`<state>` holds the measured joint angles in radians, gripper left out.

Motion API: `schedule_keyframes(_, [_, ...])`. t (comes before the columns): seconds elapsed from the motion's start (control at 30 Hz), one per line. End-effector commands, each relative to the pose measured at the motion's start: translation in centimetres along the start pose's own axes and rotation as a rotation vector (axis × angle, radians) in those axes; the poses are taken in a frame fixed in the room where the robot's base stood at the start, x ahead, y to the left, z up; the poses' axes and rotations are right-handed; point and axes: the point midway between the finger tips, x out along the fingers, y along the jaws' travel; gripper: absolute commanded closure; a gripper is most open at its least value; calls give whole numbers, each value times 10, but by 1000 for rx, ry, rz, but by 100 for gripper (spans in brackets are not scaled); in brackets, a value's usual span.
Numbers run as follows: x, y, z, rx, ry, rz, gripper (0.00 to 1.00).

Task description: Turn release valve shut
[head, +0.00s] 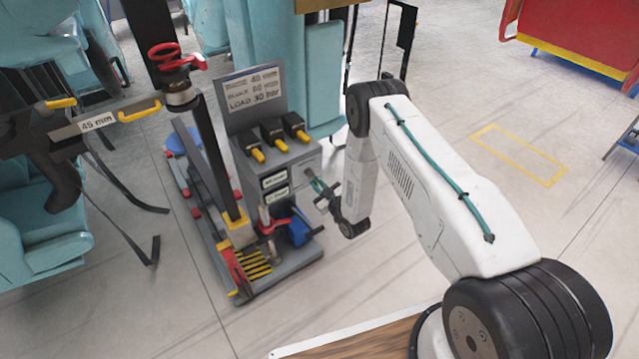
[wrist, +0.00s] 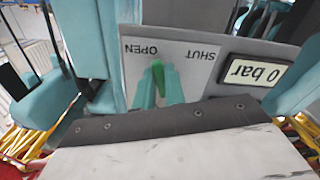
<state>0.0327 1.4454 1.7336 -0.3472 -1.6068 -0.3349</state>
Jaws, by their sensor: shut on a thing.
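The release valve's lever (wrist: 157,73) is a green handle on a pale plate (wrist: 195,72) in the wrist view. The plate carries the words OPEN and SHUT, seen upside down. The lever's visible end is nearer the word OPEN. My gripper (wrist: 160,88) has its two teal fingers closed around the lever, hiding part of it. A display (wrist: 254,72) beside the plate reads 0 bar. In the head view my gripper (head: 315,184) reaches the right side of a grey cabinet (head: 296,163); the lever cannot be made out there.
The cabinet stands on a grey wheeled base (head: 285,278) with a load sign (head: 252,92), black and yellow controls (head: 272,135) and a black column topped by a red handwheel (head: 175,60). Teal seats (head: 325,75) stand close behind.

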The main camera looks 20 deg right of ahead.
Motion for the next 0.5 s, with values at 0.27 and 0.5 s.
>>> schedule_keyframes(0.27, [0, -12, -1, 264, -2, -1, 100])
schedule_keyframes(0.5, [-1, -20, -4, 492, -3, -1, 100])
